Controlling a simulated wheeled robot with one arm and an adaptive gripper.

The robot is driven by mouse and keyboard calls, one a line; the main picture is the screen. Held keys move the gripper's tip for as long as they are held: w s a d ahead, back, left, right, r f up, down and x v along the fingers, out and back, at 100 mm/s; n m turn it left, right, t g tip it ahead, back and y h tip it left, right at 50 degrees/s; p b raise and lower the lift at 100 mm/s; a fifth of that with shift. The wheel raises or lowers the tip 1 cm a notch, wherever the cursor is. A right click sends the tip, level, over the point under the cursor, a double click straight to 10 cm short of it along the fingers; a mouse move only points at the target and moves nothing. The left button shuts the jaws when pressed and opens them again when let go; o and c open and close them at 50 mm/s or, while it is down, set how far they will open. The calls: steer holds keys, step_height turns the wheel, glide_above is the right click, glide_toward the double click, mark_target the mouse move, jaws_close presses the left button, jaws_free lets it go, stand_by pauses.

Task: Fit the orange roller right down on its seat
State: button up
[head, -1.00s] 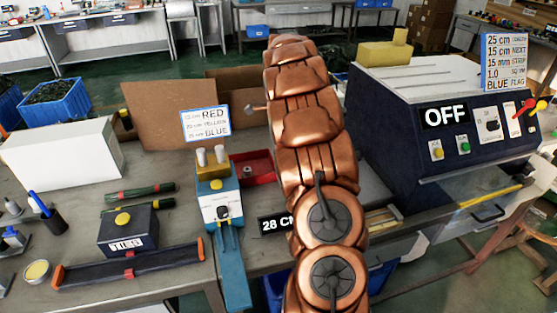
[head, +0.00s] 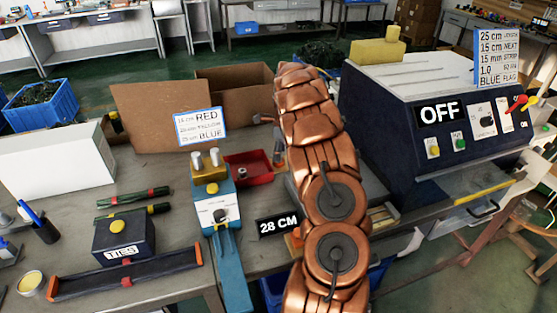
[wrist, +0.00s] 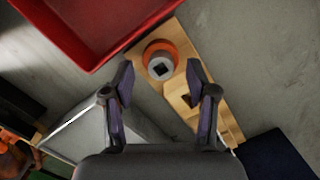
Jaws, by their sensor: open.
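The orange roller (wrist: 160,60) shows in the wrist view as an orange ring around a grey hub with a dark square in its middle. It is on a pale wooden board (wrist: 225,122), near the red tray. I cannot tell from above how far down it sits on its seat. My gripper (wrist: 159,78) is open and empty, its two fingertips apart on either side, just short of the roller in the picture. In the head view my arm hides the roller and my gripper.
The red tray (head: 262,172) lies beside the board; its wall (wrist: 112,50) is close to the roller. A blue press-like tool (head: 230,265) and a 28 CM sign (head: 279,226) stand left of my arm. A dark machine marked OFF (head: 400,150) stands at the right.

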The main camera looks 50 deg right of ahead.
steer(key=shift+w+f, duration=0.15)
steer(key=shift+f, duration=1.15)
steer(key=shift+c, duration=0.4)
steer(key=c, duration=0.9)
